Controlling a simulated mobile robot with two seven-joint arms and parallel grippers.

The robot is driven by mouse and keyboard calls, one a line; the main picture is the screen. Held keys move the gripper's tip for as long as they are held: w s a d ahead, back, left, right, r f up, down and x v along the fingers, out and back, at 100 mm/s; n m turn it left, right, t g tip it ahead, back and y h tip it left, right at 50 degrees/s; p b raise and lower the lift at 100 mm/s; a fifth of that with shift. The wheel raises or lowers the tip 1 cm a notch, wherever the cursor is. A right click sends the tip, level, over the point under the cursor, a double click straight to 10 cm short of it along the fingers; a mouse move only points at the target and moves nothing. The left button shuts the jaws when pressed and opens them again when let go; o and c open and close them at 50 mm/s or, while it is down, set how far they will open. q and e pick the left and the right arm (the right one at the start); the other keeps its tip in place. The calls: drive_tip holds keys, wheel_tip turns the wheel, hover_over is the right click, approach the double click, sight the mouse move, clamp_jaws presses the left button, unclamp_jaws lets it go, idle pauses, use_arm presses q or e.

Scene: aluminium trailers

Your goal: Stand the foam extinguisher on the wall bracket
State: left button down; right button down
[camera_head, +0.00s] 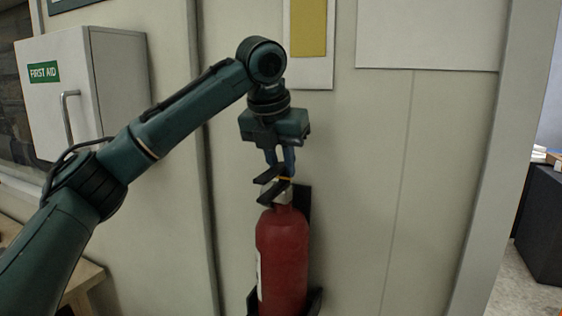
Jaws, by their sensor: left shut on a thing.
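The foam extinguisher (283,252) is a red cylinder with a black handle and a pale label edge on its left side. It stands upright in front of the wall. A black wall bracket (304,200) shows behind it, and dark bracket parts show beside its lower end. Its bottom is cut off by the picture edge, so I cannot tell whether it rests on the bracket. My left gripper (281,172) points down from above and is shut on the extinguisher at its top, by the handle. My right gripper is not in view.
A white first aid cabinet (100,95) with a handle hangs at the upper left. A wooden surface (85,280) shows at the lower left. A yellow-and-white panel (309,40) and a white board (430,35) are above. A dark box (542,225) stands beyond the right-hand post.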

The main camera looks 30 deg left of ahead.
use_arm(q)
drive_tip(key=c, duration=1.7)
unclamp_jaws()
drive_tip(key=shift+r, duration=0.4)
drive_tip(key=o, duration=0.3)
drive_tip(key=shift+s+d, duration=0.1)
drive_tip(key=shift+s, duration=0.1)
drive_tip(key=shift+o, duration=1)
drive_tip(key=shift+w+f, duration=0.1)
drive_tip(key=shift+f, duration=0.45)
drive_tip(key=v, duration=1.3)
drive_tip(key=shift+r, duration=0.35)
drive_tip(key=shift+f, duration=0.1)
